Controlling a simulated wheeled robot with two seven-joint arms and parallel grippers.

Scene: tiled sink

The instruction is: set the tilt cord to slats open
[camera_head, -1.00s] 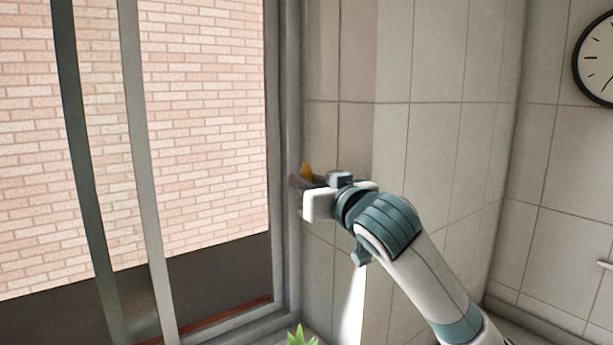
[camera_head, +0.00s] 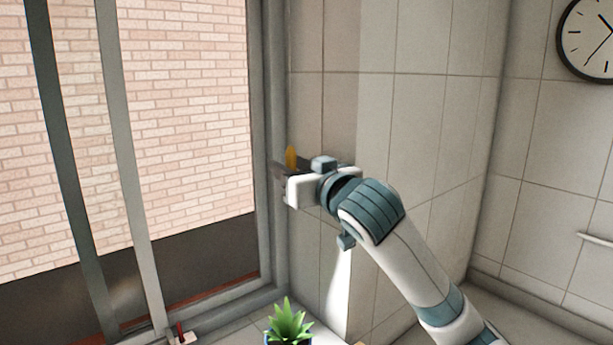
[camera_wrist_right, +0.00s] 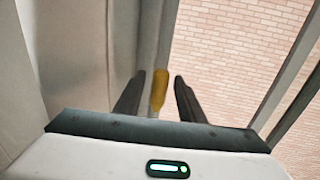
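A yellow-orange cord pull (camera_head: 291,158) hangs by the window frame's right side, its upper part showing above my right gripper. In the right wrist view the pull (camera_wrist_right: 160,91) lies between the two dark fingers, with a gap on either side. My right gripper (camera_head: 280,173) is open at the pull; its fingers (camera_wrist_right: 160,80) do not appear to press on it. The cord itself is too thin or hidden to make out. The slats cannot be made out. My left gripper is not in view.
The window frame (camera_head: 276,240) stands close beside my right gripper, with a tiled wall (camera_head: 430,130) to its right. A green potted plant (camera_head: 289,320) stands below on the sill. A small red-and-white item (camera_head: 182,337) is at the bottom. A clock (camera_head: 590,38) hangs at right.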

